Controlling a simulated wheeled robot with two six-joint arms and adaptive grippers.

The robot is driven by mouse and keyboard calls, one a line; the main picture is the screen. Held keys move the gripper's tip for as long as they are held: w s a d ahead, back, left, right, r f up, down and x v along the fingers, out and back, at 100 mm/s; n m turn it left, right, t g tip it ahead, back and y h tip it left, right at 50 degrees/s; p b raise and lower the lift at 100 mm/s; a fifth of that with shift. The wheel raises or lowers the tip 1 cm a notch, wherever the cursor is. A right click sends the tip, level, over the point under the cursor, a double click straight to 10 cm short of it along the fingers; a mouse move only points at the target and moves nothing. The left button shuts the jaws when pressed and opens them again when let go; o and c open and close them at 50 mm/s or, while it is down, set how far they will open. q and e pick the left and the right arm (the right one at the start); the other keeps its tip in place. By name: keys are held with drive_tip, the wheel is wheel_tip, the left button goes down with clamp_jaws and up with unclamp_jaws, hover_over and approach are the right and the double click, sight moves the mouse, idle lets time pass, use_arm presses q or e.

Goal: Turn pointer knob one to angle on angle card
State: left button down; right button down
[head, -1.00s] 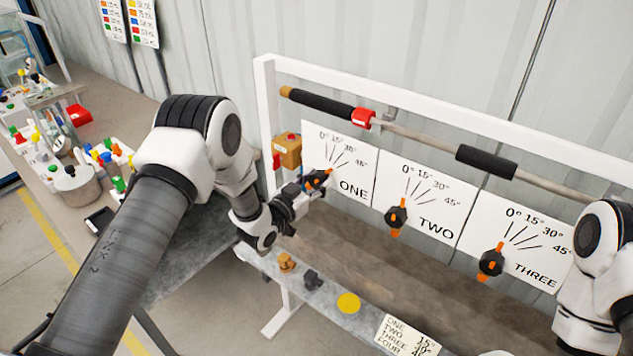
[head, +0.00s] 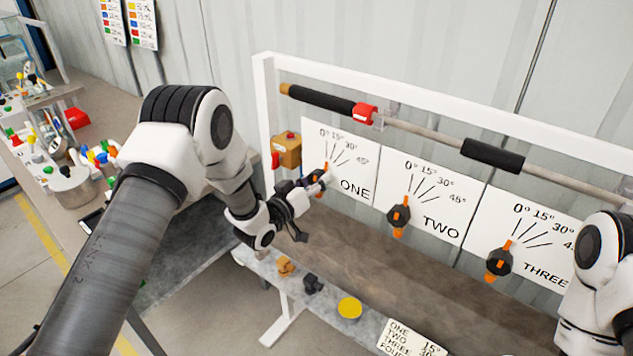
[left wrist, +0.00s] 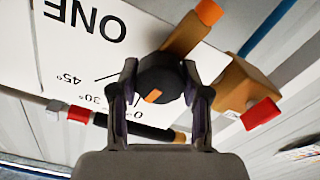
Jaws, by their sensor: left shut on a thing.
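Pointer knob one is a black knob with an orange pointer bar. It is partly hidden by my gripper in the head view, and its black body shows in the left wrist view (left wrist: 158,78). My left gripper (head: 312,184) is shut on it, with one finger on each side of the body in the left wrist view (left wrist: 160,100). The bar's orange tip (head: 326,166) points up the white dial marked ONE (head: 358,187); I cannot tell exactly which mark it meets. The angle card (head: 408,341) lies at the lower front, with 15° beside ONE. My right gripper is out of view.
Knobs two (head: 398,214) and three (head: 499,261) sit on dials to the right. A brass block with a red handle (head: 286,151) stands left of dial ONE. A pipe with black sleeves (head: 492,156) runs above. Small parts and a yellow disc (head: 349,307) lie on the ledge.

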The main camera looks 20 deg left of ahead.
use_arm(q)
drive_tip(key=c, duration=0.5)
unclamp_jaws()
drive_tip(key=shift+c, duration=0.2)
drive_tip(key=v, duration=1.2)
